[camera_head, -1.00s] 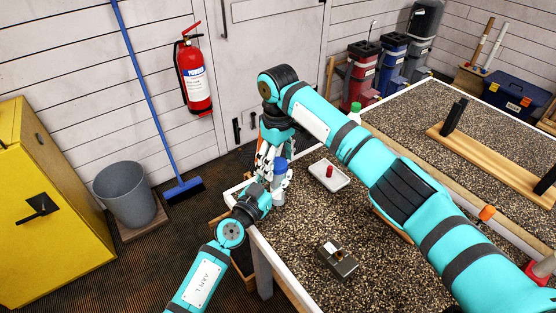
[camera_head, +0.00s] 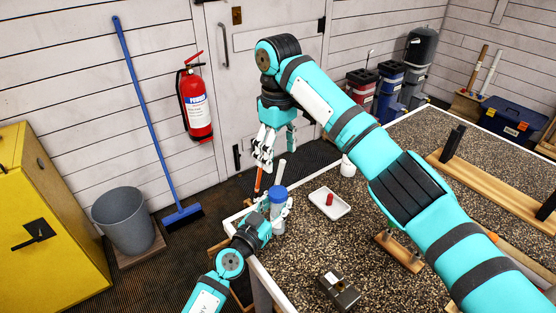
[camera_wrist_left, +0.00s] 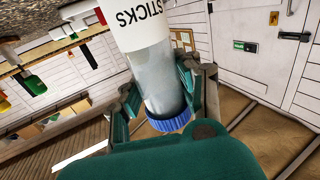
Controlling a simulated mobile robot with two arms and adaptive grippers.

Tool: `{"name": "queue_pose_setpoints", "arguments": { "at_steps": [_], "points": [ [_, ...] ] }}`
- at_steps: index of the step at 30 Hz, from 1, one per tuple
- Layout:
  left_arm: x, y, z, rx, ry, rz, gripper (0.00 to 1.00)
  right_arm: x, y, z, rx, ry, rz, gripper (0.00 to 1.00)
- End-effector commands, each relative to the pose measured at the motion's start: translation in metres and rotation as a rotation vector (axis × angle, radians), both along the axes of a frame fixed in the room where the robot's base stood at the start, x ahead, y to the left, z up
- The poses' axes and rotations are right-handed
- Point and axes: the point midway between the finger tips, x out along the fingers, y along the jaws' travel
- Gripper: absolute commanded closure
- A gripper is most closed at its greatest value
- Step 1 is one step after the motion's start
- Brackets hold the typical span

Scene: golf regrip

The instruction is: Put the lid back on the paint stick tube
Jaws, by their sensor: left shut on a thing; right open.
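The paint stick tube (camera_head: 277,212) stands roughly upright at the bench's near left corner, held by my left gripper (camera_head: 268,216). In the left wrist view it shows a white label (camera_wrist_left: 140,25) reading "STICKS" and a clear body (camera_wrist_left: 163,92) between the fingers. The blue lid (camera_head: 278,194) is at the tube's upper end; it also shows in the left wrist view (camera_wrist_left: 170,122). I cannot tell how firmly it is seated. My right gripper (camera_head: 277,155) is open and empty above the tube, apart from the lid. A pale stick (camera_head: 281,171) and an orange stick (camera_head: 258,180) show beside the lid.
A white tray (camera_head: 341,211) with a red item lies right of the tube. A white container (camera_head: 347,167) stands behind it. A dark metal block (camera_head: 340,291) and a wooden rack (camera_head: 399,251) are on the speckled bench. A grey bin (camera_head: 123,222) stands on the floor.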

Motion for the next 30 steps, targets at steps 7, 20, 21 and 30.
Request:
{"name": "queue_pose_setpoints", "arguments": {
  "at_steps": [7,20,21,30],
  "points": [
    [0.0,0.0,0.0,-0.001,-0.001,0.0,0.66,0.0,0.0,0.0,0.0,0.0,0.0,0.3],
    [0.0,0.0,0.0,0.0,0.0,0.0,0.4,0.0,0.0,0.0,0.0,0.0,0.0,0.3],
    [-0.001,0.0,0.0,0.0,0.0,0.0,0.4,0.0,0.0,0.0,0.0,0.0,0.0,0.3],
    [-0.036,0.022,-0.001,-0.002,0.002,0.002,0.4,0.0,0.0,0.0,0.0,0.0,0.0,0.3]
  ]
}}
